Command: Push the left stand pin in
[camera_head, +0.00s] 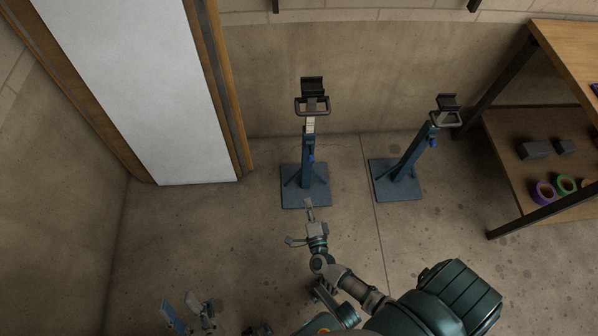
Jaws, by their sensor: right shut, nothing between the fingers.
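The left stand (307,168) is a blue post on a square base plate, with a black cradle (312,90) on top. A small bright blue part, likely its pin (311,156), shows on the post; how deep it sits I cannot tell. My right gripper (309,207) is shut and empty, just in front of the left stand's base in the picture. It appears apart from the pin. My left gripper (188,308) is low at the left, far from both stands; its finger opening is unclear.
A second blue stand (406,166) stands to the right. A wooden shelf (520,170) with tape rolls and dark blocks is at the far right. A white panel (145,90) leans at the left wall. The floor between is clear.

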